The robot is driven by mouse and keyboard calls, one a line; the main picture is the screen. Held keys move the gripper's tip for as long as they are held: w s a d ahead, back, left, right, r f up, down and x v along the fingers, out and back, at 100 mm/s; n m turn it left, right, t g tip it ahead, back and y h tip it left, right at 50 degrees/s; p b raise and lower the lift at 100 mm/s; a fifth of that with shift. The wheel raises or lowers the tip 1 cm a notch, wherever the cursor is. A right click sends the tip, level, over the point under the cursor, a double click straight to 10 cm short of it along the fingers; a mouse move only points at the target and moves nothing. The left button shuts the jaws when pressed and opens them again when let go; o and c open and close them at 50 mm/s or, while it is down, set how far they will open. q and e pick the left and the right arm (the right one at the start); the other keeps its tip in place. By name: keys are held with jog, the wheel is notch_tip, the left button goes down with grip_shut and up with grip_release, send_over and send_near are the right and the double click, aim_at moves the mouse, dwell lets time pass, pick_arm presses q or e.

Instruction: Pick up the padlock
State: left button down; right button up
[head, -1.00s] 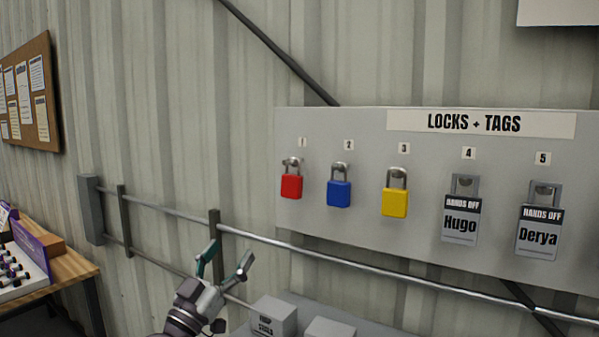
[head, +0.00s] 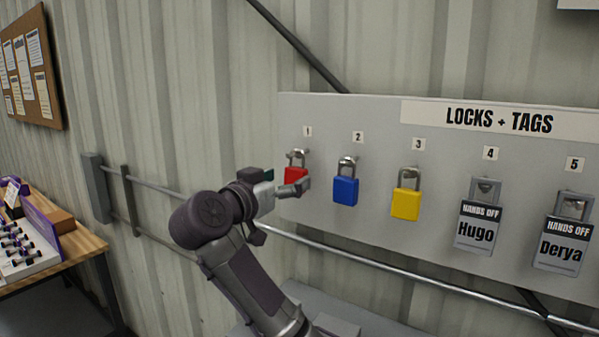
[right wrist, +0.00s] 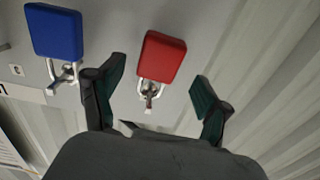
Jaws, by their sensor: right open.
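A red padlock (head: 296,172) hangs by its shackle from a hook under number 1 on the grey lock board (head: 345,108). A blue padlock (head: 345,190) hangs under number 2 and a yellow padlock (head: 406,203) under number 3. My right gripper (head: 288,182) is in front of the red padlock and hides part of it. In the right wrist view my right gripper (right wrist: 157,90) is open, with the red padlock (right wrist: 162,57) between and beyond its fingers. The blue padlock (right wrist: 54,32) is outside the fingers, at left. My left gripper is not in view.
A wooden table (head: 85,250) with a display stands at left.

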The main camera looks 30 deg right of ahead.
aim_at(293, 175)
jog(key=shift+w+d+r+p, duration=0.25)
jog(key=shift+d+r+p, duration=0.3)
jog(key=shift+d+p, duration=0.4)
jog(key=x, duration=0.1)
jog(key=p+x, duration=0.1)
jog(key=x, duration=0.1)
jog(key=shift+f, duration=0.25)
jog(key=shift+d+f, duration=0.1)
jog(key=shift+d, duration=0.05)
jog(key=shift+a, duration=0.2)
jog(key=shift+c, duration=0.2)
jog(key=shift+a, duration=0.15)
jog(key=c, duration=1.2)
jog(key=shift+c, duration=0.8)
